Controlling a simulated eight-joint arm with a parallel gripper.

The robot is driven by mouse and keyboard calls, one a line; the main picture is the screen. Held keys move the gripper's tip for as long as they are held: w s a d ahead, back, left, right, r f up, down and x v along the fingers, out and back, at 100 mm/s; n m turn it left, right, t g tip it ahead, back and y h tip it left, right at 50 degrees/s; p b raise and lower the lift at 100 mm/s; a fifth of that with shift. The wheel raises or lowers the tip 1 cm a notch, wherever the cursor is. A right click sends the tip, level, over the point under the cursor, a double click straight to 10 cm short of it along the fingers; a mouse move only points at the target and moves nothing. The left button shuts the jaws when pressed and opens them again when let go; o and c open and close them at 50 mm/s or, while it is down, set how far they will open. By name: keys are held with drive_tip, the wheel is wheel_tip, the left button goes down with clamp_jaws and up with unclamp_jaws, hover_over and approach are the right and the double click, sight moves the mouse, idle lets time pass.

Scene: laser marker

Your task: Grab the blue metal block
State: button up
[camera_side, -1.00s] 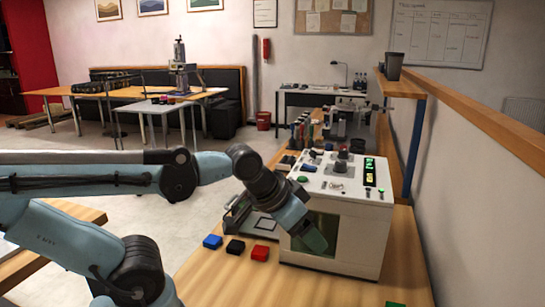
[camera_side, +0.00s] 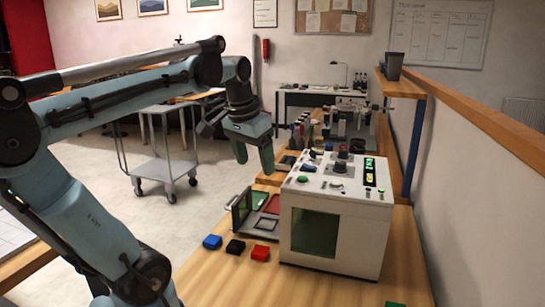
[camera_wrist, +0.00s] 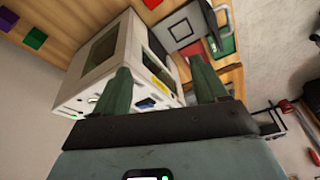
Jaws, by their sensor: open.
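The blue block (camera_side: 212,241) lies on the wooden table in front of the white machine, at the left end of a row with a black block (camera_side: 235,247) and a red block (camera_side: 260,252). My gripper (camera_side: 253,156) is open and empty. It points downward, well above the table and the blue block, and further back, near the machine's left rear. In the wrist view, my open fingers (camera_wrist: 160,75) have the machine between and beyond them. I cannot make out the blue block in the wrist view.
The white machine (camera_side: 337,218) with a green window stands right of the blocks. A framed glass panel and tray (camera_side: 252,213) sit at its left side. A green block (camera_side: 395,304) is at the front edge. Space above the row of blocks is clear.

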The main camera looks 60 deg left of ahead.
drive_tip(key=s+a+n+g+h, duration=0.2)
drive_tip(key=s+a+n+g, duration=0.15)
drive_tip(key=s+a, duration=0.7)
hover_over(212, 238)
wheel_tip(212, 238, down, 12)
drive_tip(key=shift+t, duration=0.35)
drive_tip(key=shift+s+a+f, duration=0.1)
drive_tip(key=shift+f, duration=1.85)
drive_tip(key=shift+s+f, duration=0.1)
drive_tip(key=shift+f, duration=1.8)
drive_tip(key=shift+w+d+f, duration=0.1)
drive_tip(key=shift+f, duration=1.25)
drive_tip(key=shift+w+d+f, duration=0.1)
drive_tip(key=shift+f, duration=1.2)
drive_tip(key=shift+c, duration=0.4)
drive_tip(key=c, duration=1.1)
drive_tip(key=shift+r, duration=0.2)
